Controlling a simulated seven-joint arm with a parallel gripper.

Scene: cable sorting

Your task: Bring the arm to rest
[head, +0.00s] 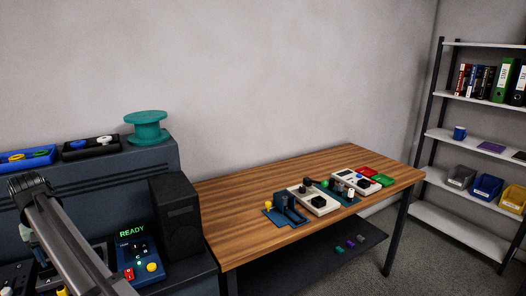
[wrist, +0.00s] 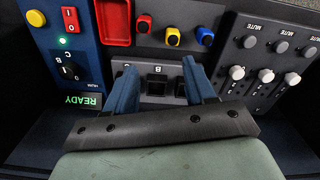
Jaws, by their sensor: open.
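In the wrist view my gripper (wrist: 159,72) has its two blue fingers spread apart, with nothing held between them. It is over a console panel (wrist: 148,52). A black square socket or button marked B (wrist: 157,84) shows between the fingers, and similar ones sit partly hidden behind each finger. I cannot tell how far the fingertips are from the panel. In the head view my arm reaches in at the lower left and my gripper is not clearly visible there.
A blue control box with a green READY display (head: 132,231) stands beside a black speaker (head: 176,220). A teal spool (head: 146,127) sits on the console top. The wooden table (head: 240,205) holds several small devices. Red, yellow and blue plugs and white knobs (wrist: 237,73) surround my fingers.

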